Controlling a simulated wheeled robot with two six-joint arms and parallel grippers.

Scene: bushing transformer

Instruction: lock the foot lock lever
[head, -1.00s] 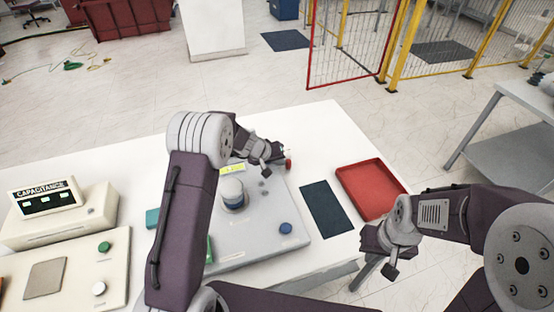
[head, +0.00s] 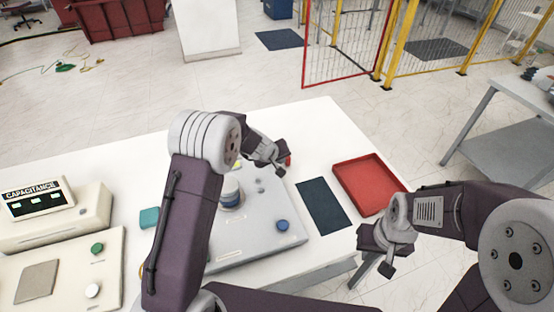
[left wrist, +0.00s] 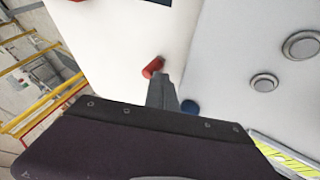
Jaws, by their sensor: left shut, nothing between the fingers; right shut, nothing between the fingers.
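The grey fixture plate (head: 262,232) lies on the white table and bears a round post (head: 231,192) and a blue knob (head: 282,225). A lever with a red end (head: 289,160) is at the plate's far right corner; I take it for the foot lock lever. My left gripper (head: 279,158) is shut and empty beside it and hides most of it. In the left wrist view the red end (left wrist: 152,67) shows just beyond the closed fingers (left wrist: 162,82); I cannot tell whether they touch. My right gripper (head: 376,254) is shut and empty past the table's right edge.
A dark mat (head: 323,205) and a red tray (head: 368,185) lie right of the plate. A capacitance meter (head: 50,215) and a control box (head: 65,268) stand at the left. The far part of the tabletop is clear.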

